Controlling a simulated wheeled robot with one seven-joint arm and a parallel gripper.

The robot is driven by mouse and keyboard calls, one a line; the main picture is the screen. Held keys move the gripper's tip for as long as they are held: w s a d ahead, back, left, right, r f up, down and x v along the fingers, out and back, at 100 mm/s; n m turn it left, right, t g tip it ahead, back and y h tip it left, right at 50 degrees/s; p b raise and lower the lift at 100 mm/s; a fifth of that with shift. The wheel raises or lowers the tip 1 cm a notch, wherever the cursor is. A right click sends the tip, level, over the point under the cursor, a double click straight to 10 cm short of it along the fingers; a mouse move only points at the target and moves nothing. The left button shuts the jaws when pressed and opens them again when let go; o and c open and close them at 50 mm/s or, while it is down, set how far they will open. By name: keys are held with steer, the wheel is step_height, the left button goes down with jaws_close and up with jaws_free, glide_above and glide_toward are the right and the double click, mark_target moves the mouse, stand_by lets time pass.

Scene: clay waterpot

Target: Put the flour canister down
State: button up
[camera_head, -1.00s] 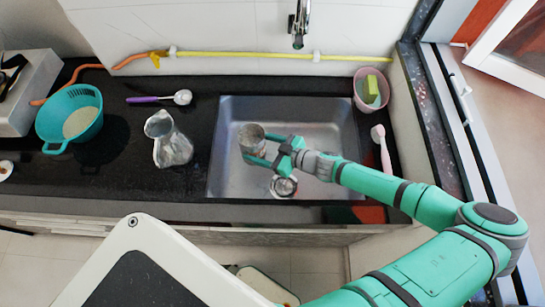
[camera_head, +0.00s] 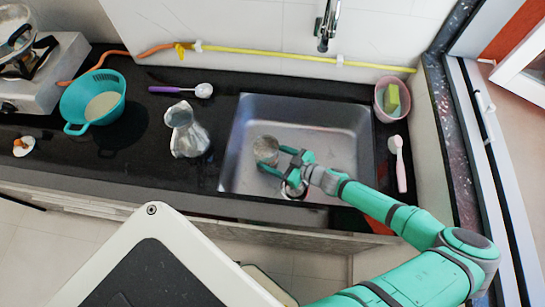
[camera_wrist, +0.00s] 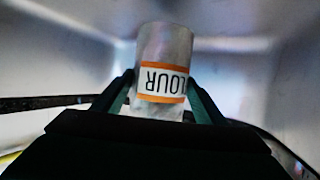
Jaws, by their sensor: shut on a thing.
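The flour canister (camera_head: 265,150) is a small grey metal cylinder. In the wrist view the canister (camera_wrist: 164,60) shows a white label with orange bands and the letters "LOUR" upside down. My gripper (camera_head: 279,163) is shut on the canister, with one green finger on each side of it in the wrist view. The canister is over the left part of the steel sink (camera_head: 325,145). I cannot tell whether its base touches the sink floor.
A round metal drain piece (camera_head: 293,190) lies under my gripper. A pink bowl with a sponge (camera_head: 391,98) and a pink brush (camera_head: 399,165) are at the right.

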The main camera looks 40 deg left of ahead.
steer(key=shift+w+a+f, duration=0.1)
steer(key=shift+f, duration=0.45)
steer(key=o, duration=1.6)
steer(key=shift+r, duration=0.3)
steer(key=v, duration=1.2)
steer(key=shift+r, duration=0.3)
